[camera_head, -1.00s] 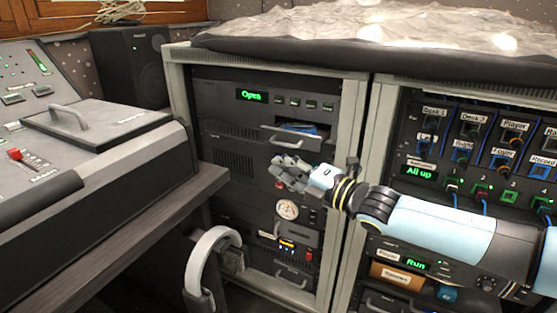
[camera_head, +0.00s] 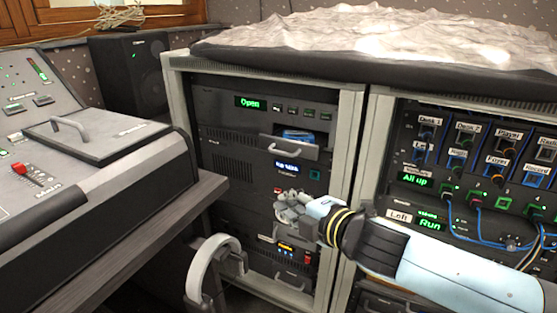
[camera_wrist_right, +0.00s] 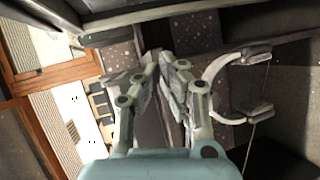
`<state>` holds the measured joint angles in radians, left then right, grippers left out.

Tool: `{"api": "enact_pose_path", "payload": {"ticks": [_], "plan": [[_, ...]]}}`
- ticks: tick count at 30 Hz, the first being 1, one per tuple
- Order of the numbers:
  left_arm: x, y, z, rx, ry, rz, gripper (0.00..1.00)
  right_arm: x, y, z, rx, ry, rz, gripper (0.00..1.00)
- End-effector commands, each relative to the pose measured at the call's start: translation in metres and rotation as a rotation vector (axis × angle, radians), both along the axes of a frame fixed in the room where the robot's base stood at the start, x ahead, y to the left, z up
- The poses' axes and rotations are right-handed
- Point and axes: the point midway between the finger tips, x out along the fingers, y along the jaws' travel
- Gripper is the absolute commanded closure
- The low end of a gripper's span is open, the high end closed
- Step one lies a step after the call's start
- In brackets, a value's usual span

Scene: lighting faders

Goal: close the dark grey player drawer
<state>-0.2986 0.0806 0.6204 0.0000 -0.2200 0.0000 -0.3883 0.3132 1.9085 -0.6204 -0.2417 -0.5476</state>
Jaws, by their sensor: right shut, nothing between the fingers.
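The dark grey player drawer (camera_head: 306,154) sticks out of the upper part of the left rack, with a light bar handle on its front and something blue inside. The green display (camera_head: 250,102) above it reads "Open". My right gripper (camera_head: 280,203) is shut and empty, in front of the rack below the drawer and apart from it. In the right wrist view my right gripper (camera_wrist_right: 165,58) shows with its fingers together; the drawer cannot be made out there. My left gripper is not in view.
A white curved headset-like thing (camera_head: 213,262) hangs beside the desk at lower left. The control desk (camera_head: 110,185) fills the left side. The right rack (camera_head: 470,130) has patch cables hanging out. A grey cover (camera_head: 370,30) lies on the racks.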

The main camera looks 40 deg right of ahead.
Motion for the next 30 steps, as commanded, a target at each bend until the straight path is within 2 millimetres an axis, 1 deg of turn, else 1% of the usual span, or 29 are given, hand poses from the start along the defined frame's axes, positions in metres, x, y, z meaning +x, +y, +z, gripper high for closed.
{"api": "enact_pose_path", "payload": {"ticks": [1,4,6,7,11,14,25,27,30], "plan": [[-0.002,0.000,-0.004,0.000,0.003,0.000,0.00,0.002,0.003,0.015,0.016,-0.029,-0.087,1.00],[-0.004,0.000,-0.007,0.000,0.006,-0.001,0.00,0.000,0.002,0.048,0.024,-0.095,-0.232,1.00],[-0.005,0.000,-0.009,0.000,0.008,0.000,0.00,-0.001,0.006,0.062,0.021,-0.126,-0.273,1.00],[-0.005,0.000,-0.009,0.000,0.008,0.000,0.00,-0.001,0.008,0.065,0.027,-0.132,-0.279,1.00],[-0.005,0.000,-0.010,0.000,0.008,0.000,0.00,0.005,0.010,0.062,0.049,-0.132,-0.286,1.00],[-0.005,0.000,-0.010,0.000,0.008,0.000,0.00,0.016,0.006,0.061,0.046,-0.134,-0.283,1.00],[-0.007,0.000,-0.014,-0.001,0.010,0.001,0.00,0.088,-0.021,0.049,0.044,-0.132,-0.282,1.00],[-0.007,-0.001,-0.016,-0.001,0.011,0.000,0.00,0.097,-0.029,0.046,0.041,-0.130,-0.281,1.00],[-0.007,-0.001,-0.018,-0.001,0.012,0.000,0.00,0.101,-0.043,0.042,0.040,-0.128,-0.281,1.00]]}}
